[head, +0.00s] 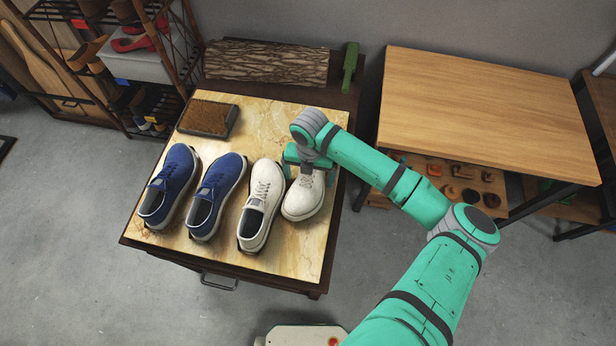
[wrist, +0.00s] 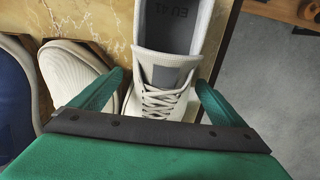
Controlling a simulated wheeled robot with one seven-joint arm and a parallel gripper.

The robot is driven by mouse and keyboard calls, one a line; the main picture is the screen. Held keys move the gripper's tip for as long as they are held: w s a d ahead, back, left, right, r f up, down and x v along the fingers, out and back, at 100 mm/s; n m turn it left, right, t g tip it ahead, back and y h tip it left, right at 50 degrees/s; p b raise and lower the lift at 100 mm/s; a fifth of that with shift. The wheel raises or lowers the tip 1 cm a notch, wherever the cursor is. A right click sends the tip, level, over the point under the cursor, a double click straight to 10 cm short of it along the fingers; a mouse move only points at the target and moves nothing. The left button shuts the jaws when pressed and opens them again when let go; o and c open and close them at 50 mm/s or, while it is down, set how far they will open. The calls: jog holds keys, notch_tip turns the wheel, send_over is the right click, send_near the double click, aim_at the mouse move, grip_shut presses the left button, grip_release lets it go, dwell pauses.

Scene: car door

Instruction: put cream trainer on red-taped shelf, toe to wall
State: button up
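Two cream trainers stand at the right end of the worktop. The right cream trainer (head: 303,203) has its toe towards me; its laces and heel opening show in the wrist view (wrist: 168,95). The left cream trainer (head: 260,205) points its toe away. My gripper (head: 311,160) is over the right one, with its fingers (wrist: 160,80) on either side of the shoe and a small gap showing at the left finger. Whether this shoe rests on the top is hard to tell. A red tape mark (head: 79,24) is on an upper shelf of the rack (head: 185,75) at top left.
Two blue trainers (head: 170,185) (head: 217,195) stand left on the worktop (head: 165,250). A brown brush-like block (head: 208,118), a bark-covered log (head: 265,62) and a green tool (head: 349,68) lie behind. A blue tape mark (head: 122,82) is lower on the rack. A bare wooden table (head: 475,105) stands right.

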jog(key=c, duration=1.1)
jog(key=shift+r, duration=0.15)
